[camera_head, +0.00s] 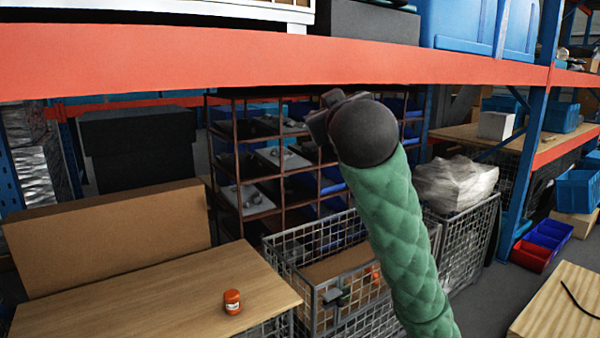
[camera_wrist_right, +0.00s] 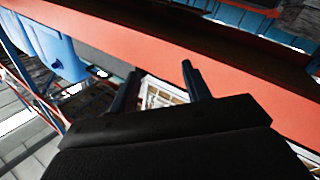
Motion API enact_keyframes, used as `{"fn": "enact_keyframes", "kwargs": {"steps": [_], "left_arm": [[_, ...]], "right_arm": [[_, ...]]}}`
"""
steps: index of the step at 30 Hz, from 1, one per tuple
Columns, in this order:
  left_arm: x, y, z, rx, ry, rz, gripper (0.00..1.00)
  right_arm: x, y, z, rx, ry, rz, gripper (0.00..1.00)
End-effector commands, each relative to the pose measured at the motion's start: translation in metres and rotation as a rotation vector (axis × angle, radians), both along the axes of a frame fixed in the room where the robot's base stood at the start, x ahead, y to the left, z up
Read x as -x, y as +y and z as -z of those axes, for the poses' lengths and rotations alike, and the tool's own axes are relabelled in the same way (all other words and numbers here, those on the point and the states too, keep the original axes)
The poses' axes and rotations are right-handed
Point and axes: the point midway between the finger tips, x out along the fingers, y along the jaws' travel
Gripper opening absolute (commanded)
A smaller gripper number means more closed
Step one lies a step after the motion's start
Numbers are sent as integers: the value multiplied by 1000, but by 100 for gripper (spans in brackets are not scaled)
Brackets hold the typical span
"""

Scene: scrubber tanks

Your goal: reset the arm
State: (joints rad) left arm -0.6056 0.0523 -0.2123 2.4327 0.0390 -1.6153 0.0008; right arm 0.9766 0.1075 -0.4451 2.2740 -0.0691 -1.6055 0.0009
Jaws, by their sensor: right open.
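My right arm (camera_head: 400,230), in a green quilted sleeve, rises from the bottom of the head view. It ends in a dark rounded wrist (camera_head: 365,132), raised in front of the shelving just below the orange beam. My right gripper (camera_head: 325,115) points away from the head camera, and its fingers are hard to make out there. In the right wrist view its two dark fingers (camera_wrist_right: 160,72) stand apart with nothing between them. The orange beam crosses behind them. My left arm and left gripper are in neither view.
The orange rack beam (camera_head: 230,58) runs across the head view near the wrist. A small orange jar (camera_head: 232,301) stands on a wooden tabletop (camera_head: 150,295) with a cardboard box (camera_head: 110,235) behind it. Wire cages (camera_head: 310,260) stand behind the arm. Blue bins (camera_head: 580,190) are at right.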

Motion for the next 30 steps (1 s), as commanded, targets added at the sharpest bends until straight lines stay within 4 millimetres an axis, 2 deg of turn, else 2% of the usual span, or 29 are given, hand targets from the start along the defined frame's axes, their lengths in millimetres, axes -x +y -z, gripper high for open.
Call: {"fn": "enact_keyframes", "kwargs": {"steps": [1, 3, 16, 23, 30], "left_arm": [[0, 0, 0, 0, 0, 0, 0], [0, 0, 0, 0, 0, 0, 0], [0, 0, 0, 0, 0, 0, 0], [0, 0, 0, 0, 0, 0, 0], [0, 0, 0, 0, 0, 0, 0]], "right_arm": [[-2, -3, 21, -9, 35, -8, 48], [-3, -6, 47, -20, 79, -20, 48], [6, -27, 202, -97, 322, -60, 48], [22, -40, 283, -136, 449, -53, 48], [48, -55, 366, -169, 584, -27, 48]]}}
